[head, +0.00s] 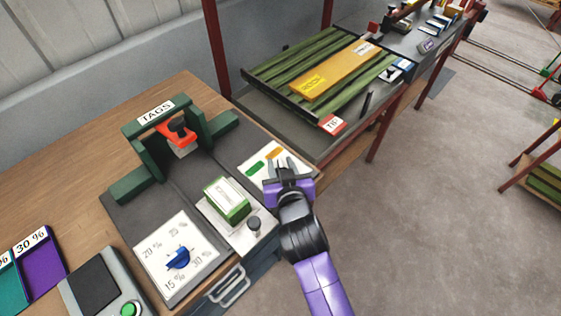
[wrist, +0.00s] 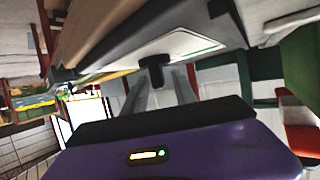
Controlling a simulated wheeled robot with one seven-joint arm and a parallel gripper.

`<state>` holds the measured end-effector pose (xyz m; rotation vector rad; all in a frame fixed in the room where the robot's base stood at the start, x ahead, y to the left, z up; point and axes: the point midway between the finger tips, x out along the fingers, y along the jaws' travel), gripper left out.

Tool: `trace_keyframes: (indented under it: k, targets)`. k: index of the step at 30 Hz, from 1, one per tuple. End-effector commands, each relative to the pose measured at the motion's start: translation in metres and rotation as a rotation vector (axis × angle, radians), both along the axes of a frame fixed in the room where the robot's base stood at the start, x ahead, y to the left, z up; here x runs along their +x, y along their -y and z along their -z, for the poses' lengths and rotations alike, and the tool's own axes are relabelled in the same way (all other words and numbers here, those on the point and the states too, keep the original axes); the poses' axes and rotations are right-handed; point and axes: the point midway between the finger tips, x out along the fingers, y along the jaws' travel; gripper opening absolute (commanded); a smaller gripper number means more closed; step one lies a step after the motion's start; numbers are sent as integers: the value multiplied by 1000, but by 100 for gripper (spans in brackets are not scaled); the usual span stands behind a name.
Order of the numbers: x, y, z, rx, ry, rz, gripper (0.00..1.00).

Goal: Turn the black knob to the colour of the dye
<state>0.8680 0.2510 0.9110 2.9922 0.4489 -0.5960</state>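My gripper (head: 288,164) reaches over a white plate (head: 252,168) with green and orange patches at the bench's right end. In the wrist view, the gripper's two fingers (wrist: 161,88) are apart. A black knob (wrist: 155,66) shows just beyond and between them, in front of the white plate (wrist: 190,45). I cannot tell whether the fingers touch it. In the head view my gripper covers part of the plate and that knob is not clear. I cannot identify the dye.
A white dial plate with percentages (head: 150,262) carries a blue knob (head: 178,259). A green TAGS stand (head: 135,150) holds a red part (head: 180,137). A rack of green boards (head: 285,70) with a yellow board (head: 335,68) stands behind. Open floor (head: 440,200) lies right.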

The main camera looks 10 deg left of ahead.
Motion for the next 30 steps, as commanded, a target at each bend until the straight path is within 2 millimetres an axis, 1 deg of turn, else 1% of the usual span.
trace_keyframes:
  k: [4,12,13,15,17,18,30]
  targets:
    - [7,-2,3,0,1,0,34]
    - [8,-2,4,0,1,0,34]
    - [8,-2,4,0,1,0,30]
    - [8,-2,4,0,1,0,16]
    - [8,-2,4,0,1,0,4]
    - [8,-2,4,0,1,0,0]
    - [8,-2,3,0,-1,-17,0]
